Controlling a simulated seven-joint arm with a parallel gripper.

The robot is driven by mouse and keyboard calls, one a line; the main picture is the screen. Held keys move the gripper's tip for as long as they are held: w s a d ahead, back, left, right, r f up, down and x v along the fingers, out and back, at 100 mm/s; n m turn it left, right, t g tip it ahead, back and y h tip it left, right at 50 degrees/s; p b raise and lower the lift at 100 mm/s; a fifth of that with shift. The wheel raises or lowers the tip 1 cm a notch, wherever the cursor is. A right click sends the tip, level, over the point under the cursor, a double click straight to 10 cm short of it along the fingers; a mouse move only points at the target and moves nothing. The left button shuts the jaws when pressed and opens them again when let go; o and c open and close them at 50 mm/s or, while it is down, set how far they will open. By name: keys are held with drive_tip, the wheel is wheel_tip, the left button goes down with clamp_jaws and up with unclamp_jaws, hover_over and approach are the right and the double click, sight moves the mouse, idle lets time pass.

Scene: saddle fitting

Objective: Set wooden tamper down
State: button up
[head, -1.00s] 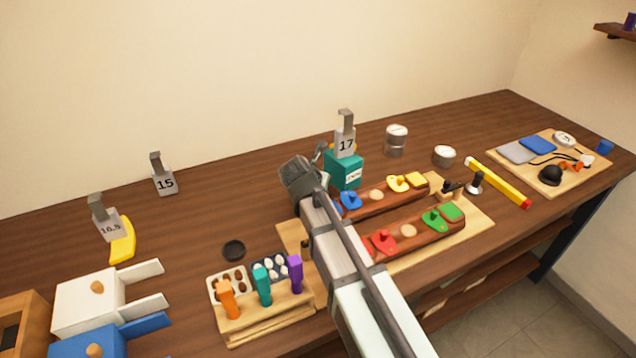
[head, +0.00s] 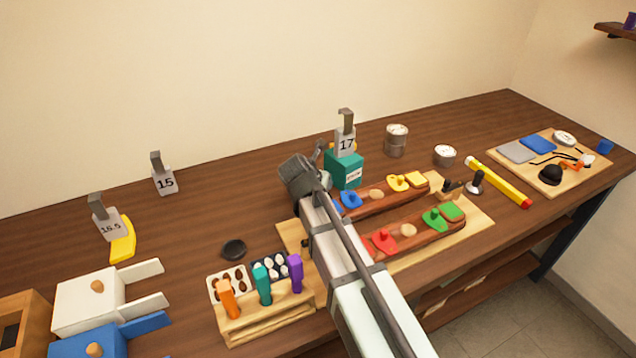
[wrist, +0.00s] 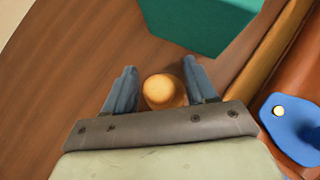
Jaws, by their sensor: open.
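The wooden tamper shows in the wrist view as a round, light wooden top (wrist: 162,88) with a darker body under it. It stands between the two blue-grey fingers of my gripper (wrist: 160,79), over the brown table. The fingers are open, with a gap at the left finger; the right finger is close to the tamper, and I cannot tell if it touches. In the head view my gripper (head: 322,165) is left of the teal box, and the tamper cannot be made out behind it. The tamper's foot is hidden, so its contact with the table cannot be seen.
The teal box (head: 344,170) stands close to my gripper, with the "17" tag (head: 346,143) behind it. The wooden board (head: 478,222) with two brown saddle forms and coloured pieces lies to the right. A black disc (head: 233,249) lies left; the table between it and the "15" tag is bare.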

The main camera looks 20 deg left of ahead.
drive_tip(key=v, duration=0.5)
wheel_tip(320, 180, up, 5)
drive_tip(key=shift+w+r, duration=0.15)
drive_tip(key=shift+r, duration=0.7)
